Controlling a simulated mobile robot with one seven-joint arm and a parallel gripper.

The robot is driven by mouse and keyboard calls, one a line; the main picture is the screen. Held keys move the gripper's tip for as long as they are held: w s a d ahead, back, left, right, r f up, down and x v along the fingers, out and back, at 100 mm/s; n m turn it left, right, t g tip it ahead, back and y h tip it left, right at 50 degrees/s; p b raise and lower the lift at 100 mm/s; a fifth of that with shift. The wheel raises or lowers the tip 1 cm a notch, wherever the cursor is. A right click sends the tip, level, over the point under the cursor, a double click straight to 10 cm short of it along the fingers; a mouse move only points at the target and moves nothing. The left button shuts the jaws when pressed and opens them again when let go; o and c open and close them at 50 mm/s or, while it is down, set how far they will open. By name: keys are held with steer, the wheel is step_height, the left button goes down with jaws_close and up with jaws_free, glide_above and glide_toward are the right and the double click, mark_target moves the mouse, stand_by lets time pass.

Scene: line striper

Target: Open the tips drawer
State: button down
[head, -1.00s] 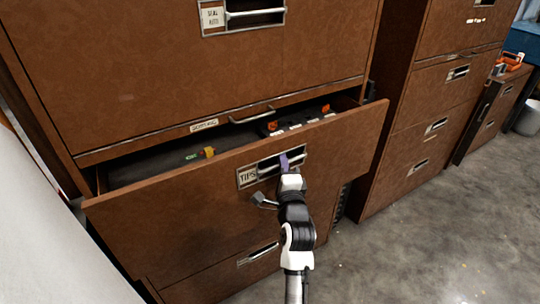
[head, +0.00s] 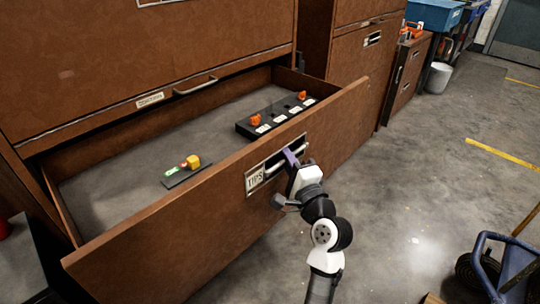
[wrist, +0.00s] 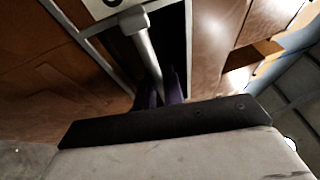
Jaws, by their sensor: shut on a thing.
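The tips drawer (head: 180,240) is a wide brown drawer low in a brown cabinet, pulled well out, with its inside showing. Its label (head: 254,180) reads TIPS. Its handle (head: 272,168) is a metal bar in a recess beside the label. My gripper (head: 291,157) is at the right part of this handle, shut on it. In the wrist view the handle bar (wrist: 148,58) runs down between the purple fingers (wrist: 173,88). The exact contact is partly hidden by the gripper body.
Inside the drawer lie a black tray (head: 262,133) with orange pieces and a small dark plate (head: 187,175) with a yellow piece. Another drawer's handle (head: 195,86) is above. A blue wheeled machine (head: 500,268) stands at lower right. Open floor (head: 410,190) lies to the right.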

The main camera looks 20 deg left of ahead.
steer(key=shift+s+d, duration=0.2)
steer(key=shift+d, duration=0.3)
steer(key=shift+s+d, duration=0.2)
steer(key=shift+d, duration=0.3)
steer(key=c, duration=1.8)
jaws_free()
steer(key=b+v, duration=0.3)
steer(key=v, duration=1.1)
steer(key=shift+a, duration=0.1)
